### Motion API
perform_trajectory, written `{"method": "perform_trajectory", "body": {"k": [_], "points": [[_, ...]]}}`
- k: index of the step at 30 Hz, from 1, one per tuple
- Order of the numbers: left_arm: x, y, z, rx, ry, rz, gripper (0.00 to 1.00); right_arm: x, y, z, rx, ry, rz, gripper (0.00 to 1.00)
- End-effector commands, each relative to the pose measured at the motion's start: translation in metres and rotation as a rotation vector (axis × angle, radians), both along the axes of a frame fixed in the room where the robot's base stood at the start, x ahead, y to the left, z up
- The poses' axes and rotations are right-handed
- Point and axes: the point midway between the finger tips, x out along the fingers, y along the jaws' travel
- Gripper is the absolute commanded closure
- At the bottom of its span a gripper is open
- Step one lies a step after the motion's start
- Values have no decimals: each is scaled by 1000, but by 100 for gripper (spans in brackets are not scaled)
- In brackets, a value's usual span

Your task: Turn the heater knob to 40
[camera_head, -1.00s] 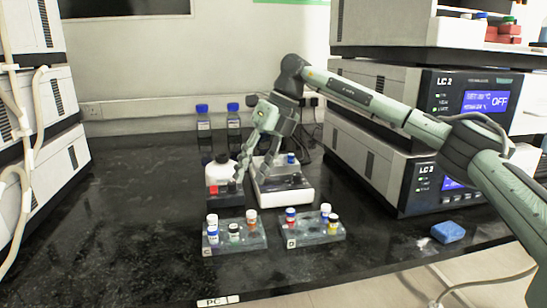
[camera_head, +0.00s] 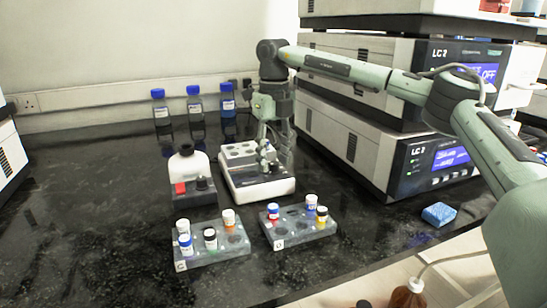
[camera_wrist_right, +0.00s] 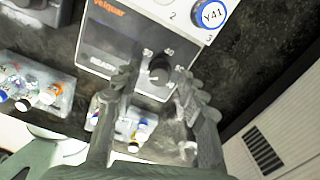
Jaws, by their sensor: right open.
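The knob's setting is too small to read. My right gripper (camera_head: 268,155) is over the heater's right side, fingers down, and hides part of it. In the wrist view the open fingers (camera_wrist_right: 153,84) lie on either side of the knob, with gaps visible. My left gripper is not in view.
A white bottle unit (camera_head: 188,170) stands close left of the heater. Vial racks C (camera_head: 215,256) and D (camera_head: 300,238) are in front. Blue-capped bottles (camera_head: 195,108) stand behind. LC units (camera_head: 375,150) are at right. A vial cap marked Y41 (camera_wrist_right: 209,14) sits beside the panel.

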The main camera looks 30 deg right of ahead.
Motion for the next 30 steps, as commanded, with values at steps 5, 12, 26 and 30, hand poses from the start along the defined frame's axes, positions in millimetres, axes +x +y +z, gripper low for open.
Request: {"method": "perform_trajectory", "body": {"k": [5, 12, 26, 30], "points": [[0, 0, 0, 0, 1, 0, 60, 0, 0, -3, 0, 0, 0, 58], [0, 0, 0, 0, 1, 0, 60, 0, 0, -2, 0, 0, 0, 74], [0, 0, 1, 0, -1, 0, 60, 0, 0, -2, 0, 0, -10, 100], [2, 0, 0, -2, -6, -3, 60, 0, 0, -1, 0, 0, -46, 100]]}}
